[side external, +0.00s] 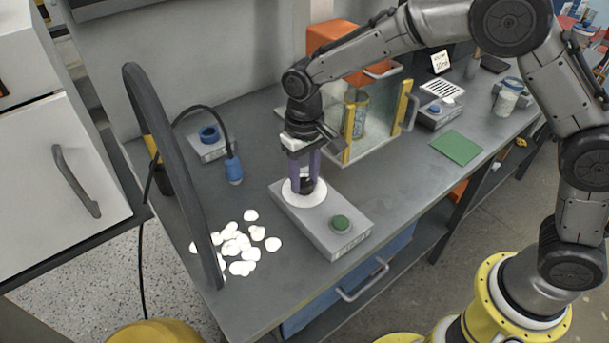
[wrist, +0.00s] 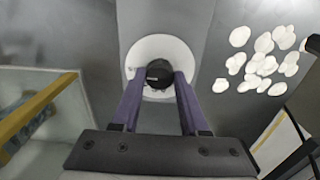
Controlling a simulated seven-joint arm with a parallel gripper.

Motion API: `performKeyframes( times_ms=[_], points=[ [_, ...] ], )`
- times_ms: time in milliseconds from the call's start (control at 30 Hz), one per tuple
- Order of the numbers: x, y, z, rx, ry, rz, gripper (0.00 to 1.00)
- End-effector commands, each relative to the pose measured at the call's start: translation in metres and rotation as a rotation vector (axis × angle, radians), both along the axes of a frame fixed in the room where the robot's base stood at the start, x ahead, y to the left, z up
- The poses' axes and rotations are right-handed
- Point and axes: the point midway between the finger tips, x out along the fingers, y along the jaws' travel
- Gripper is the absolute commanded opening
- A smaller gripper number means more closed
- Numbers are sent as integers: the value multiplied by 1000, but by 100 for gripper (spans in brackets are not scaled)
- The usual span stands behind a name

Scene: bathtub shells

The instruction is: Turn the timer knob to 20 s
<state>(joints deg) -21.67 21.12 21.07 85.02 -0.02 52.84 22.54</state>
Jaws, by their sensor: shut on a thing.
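The timer is a grey box (side external: 323,232) on the bench, with a white round dial (side external: 290,196) and a green button (side external: 340,223). A black knob (side external: 307,185) stands in the middle of the dial. In the wrist view the knob (wrist: 159,74) sits between my two purple fingers, in front of the white dial (wrist: 137,51). My gripper (side external: 306,180) points down from above and is shut on the knob. The dial markings and the knob's setting are too small to read.
White shells (side external: 240,245) lie scattered left of the timer, near a tall dark curved frame (side external: 178,160). A glass box with yellow edges (side external: 375,130) stands close behind my gripper. A blue-tipped cabled tool (side external: 233,168) and a green mat (side external: 456,148) lie further off.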

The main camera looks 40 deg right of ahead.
Motion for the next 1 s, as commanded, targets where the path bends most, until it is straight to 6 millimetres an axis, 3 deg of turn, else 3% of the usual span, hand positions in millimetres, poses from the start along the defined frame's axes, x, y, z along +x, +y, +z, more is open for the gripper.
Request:
performKeyframes(
  times_ms=[233,267,433,767,1000],
  points=[
    [1,0,3,2,-5,-2,0],
    [1,0,3,2,-5,-2,46],
    [1,0,2,2,-4,-1,74],
    [1,0,3,1,-2,0,74],
    [1,0,36,3,-6,0,74]
  ],
)
